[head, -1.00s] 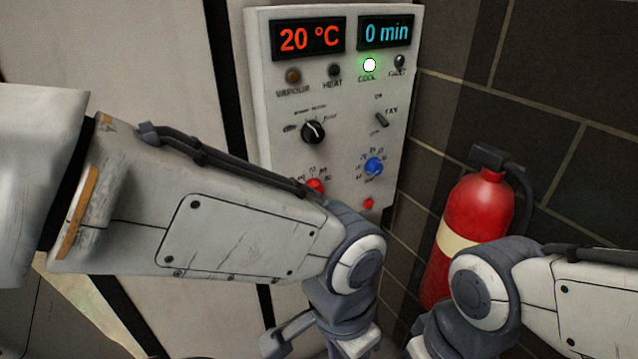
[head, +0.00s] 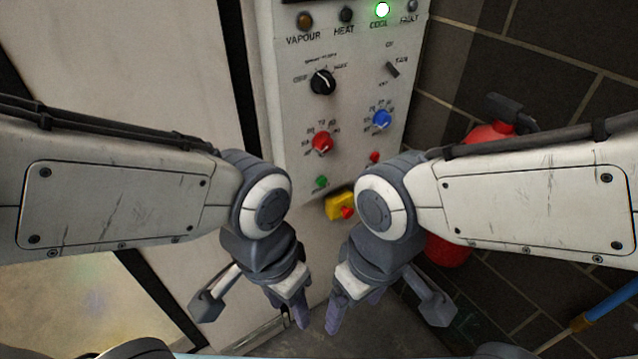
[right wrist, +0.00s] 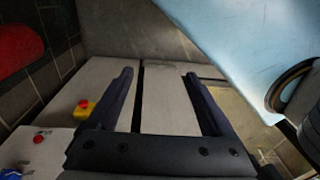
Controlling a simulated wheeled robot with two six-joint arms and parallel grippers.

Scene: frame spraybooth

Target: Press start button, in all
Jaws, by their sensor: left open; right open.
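The control panel (head: 350,110) is on the booth wall, seen in the head view. A small green button (head: 321,182) sits low on it, under the red knob; its label is too small to read. A small red button (head: 375,157) sits under the blue knob. My left gripper (head: 293,312) and right gripper (head: 337,318) hang below the panel, close together and apart from both buttons. In the right wrist view my right gripper (right wrist: 160,76) is open and empty. My left gripper is open, though its fingers are partly hidden.
A yellow box with a red mushroom button (head: 340,205) is below the panel, beside my right wrist. The panel has a black knob (head: 323,82), a red knob (head: 322,143), a blue knob (head: 382,119) and a lit green lamp (head: 382,9). A fire extinguisher (head: 487,137) stands at right.

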